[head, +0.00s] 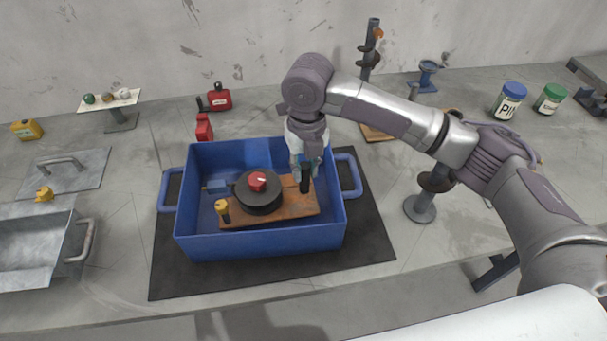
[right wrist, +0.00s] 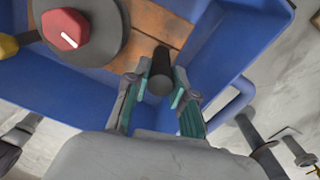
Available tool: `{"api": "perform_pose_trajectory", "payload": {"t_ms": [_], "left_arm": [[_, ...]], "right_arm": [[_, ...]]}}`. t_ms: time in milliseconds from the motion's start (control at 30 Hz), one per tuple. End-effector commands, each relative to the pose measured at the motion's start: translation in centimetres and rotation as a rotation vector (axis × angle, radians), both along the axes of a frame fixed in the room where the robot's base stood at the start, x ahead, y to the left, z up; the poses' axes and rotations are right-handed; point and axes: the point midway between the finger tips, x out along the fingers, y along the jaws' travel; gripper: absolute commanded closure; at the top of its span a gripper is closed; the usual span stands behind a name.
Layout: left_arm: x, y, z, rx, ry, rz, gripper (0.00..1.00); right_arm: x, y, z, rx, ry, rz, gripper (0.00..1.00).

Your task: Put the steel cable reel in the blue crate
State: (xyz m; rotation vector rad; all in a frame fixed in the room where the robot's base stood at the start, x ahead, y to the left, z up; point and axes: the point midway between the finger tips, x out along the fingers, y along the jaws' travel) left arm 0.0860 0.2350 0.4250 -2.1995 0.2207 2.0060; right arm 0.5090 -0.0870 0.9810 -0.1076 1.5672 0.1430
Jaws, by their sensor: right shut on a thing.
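The blue crate (head: 258,245) stands on a dark mat near the middle of the head view. Inside it is a wooden board (head: 287,212) carrying a dark round drum (head: 262,200) with a red knob on top, the only reel-like thing I see, so I take it as the steel cable reel. The drum also shows in the right wrist view (right wrist: 103,42). My right gripper (head: 306,172) points down inside the crate's right part. It is shut on a black upright handle (right wrist: 160,75) at the board's right end. My left gripper is not in view.
The dark mat (head: 370,240) surrounds the crate. A grey metal tray (head: 35,245) is at the left. An auger stand (head: 370,50) and a dark post stand (head: 420,208) are right of the crate. Jars (head: 508,102) stand farther right. Red items (head: 219,98) are behind the crate.

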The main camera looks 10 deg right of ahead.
Motion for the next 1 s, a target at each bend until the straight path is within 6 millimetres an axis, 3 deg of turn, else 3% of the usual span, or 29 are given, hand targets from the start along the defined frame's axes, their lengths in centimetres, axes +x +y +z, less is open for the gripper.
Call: {"api": "perform_pose_trajectory", "payload": {"t_ms": [200, 567, 600, 700, 733, 1000], "left_arm": [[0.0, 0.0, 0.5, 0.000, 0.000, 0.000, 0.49], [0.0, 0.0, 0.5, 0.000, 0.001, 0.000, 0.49], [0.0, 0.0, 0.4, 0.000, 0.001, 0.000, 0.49], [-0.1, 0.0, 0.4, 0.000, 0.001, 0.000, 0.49], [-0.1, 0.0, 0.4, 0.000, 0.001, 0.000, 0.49], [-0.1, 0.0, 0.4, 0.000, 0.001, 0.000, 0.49]], "right_arm": [[0.0, 0.0, -2.7, 0.002, 0.002, 0.000, 1.00], [0.0, 0.0, -3.2, 0.001, 0.000, 0.001, 1.00], [0.0, 0.0, -3.3, -0.001, 0.002, 0.000, 0.71], [-0.1, 0.0, -3.3, -0.001, 0.002, 0.000, 0.54], [-0.1, 0.0, -3.3, -0.001, 0.002, 0.000, 0.51], [-0.1, 0.0, -3.3, -0.001, 0.002, 0.000, 0.51]]}}
